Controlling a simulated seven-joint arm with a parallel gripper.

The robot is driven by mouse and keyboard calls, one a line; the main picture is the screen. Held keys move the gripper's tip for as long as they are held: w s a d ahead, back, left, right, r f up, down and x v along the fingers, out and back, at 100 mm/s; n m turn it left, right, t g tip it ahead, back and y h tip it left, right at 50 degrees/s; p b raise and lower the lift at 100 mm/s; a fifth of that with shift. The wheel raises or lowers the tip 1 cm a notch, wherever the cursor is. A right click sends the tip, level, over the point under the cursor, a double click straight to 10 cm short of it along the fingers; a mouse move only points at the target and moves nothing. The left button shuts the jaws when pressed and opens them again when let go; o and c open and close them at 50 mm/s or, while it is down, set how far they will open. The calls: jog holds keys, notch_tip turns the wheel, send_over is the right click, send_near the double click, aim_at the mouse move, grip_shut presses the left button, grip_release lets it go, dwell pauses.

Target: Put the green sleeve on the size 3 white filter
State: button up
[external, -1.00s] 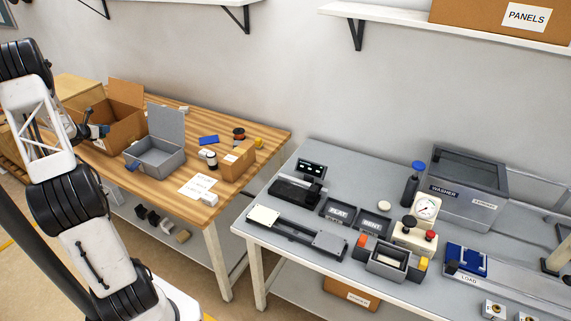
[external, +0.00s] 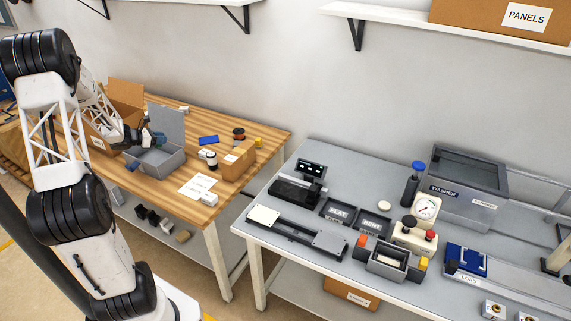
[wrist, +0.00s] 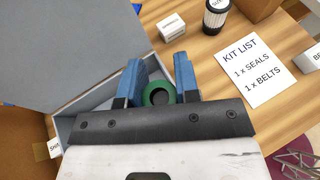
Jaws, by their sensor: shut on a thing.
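My gripper (wrist: 157,82) is shut on the green sleeve (wrist: 149,91), a short round ring held between the blue fingers. In the wrist view the sleeve is above or within the open grey box (wrist: 64,128); its height is unclear. In the external view my gripper (external: 152,138) is over that grey box (external: 160,163), and the sleeve cannot be made out. A white filter with dark ends (wrist: 216,16) stands upright on the wooden table, apart from my gripper; its label is only partly legible. It also shows in the external view (external: 208,158).
The grey box's raised lid (external: 166,121) stands behind my gripper. An open cardboard box (external: 103,142) is to the left. A kit list sheet (wrist: 250,70), a small white box (wrist: 171,27) and a cardboard box (external: 240,160) lie around the filter.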

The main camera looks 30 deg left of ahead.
jog(key=s+d+f+m+g+h, duration=0.1)
jog(key=d+m+h, duration=0.4)
jog(key=d, duration=1.9)
jog(key=s+g, duration=0.1)
jog(key=g, duration=0.1)
jog(key=shift+s+f+g, duration=0.2)
jog(key=shift+f+g, duration=0.1)
jog(key=shift+f, duration=0.05)
jog(key=shift+w, duration=0.15)
send_over(214, 154)
jog(key=shift+w+f, duration=0.15)
jog(key=shift+f, duration=0.65)
jog(key=shift+f, duration=1.7)
jog(key=shift+f, duration=0.1)
